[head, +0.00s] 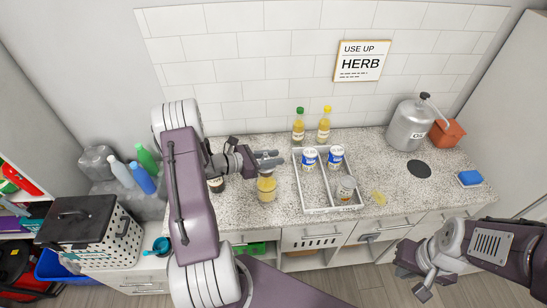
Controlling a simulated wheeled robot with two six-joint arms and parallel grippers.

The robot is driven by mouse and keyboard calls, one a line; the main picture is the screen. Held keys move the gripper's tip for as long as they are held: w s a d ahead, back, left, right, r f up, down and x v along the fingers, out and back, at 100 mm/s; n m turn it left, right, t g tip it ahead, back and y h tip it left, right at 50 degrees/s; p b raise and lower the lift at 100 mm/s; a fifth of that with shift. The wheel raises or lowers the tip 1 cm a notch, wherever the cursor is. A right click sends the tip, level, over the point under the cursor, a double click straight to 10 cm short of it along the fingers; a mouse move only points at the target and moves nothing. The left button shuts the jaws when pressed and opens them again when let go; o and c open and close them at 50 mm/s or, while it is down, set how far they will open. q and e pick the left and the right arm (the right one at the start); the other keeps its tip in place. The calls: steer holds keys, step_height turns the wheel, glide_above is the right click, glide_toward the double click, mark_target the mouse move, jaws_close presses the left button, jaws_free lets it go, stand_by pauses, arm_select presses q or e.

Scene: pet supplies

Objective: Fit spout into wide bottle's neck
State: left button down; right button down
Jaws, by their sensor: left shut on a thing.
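A wide bottle (267,190) with yellowish contents stands on the speckled counter, left of the white tray. My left gripper (270,159) is just above and behind the bottle's top, its fingers pointing right. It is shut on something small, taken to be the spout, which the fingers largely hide. Whether the held piece touches the bottle's neck cannot be told. My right gripper (413,283) hangs low at the lower right, in front of the counter and away from the bottle. Its finger gap is too small to judge.
The divided white tray (331,210) holds two blue-and-white cans (309,158) and a jar (346,190). Two oil bottles (299,125) stand behind it. A dark bottle (216,185) is left of the wide bottle.

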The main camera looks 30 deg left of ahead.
arm_select(q)
steer(key=shift+f+b, duration=0.7)
steer(key=shift+f, duration=0.2)
steer(key=c, duration=1.1)
jaws_free()
steer(key=shift+o, duration=0.2)
steer(key=b+v, duration=0.2)
steer(key=v, duration=0.7)
steer(key=shift+b, duration=0.4)
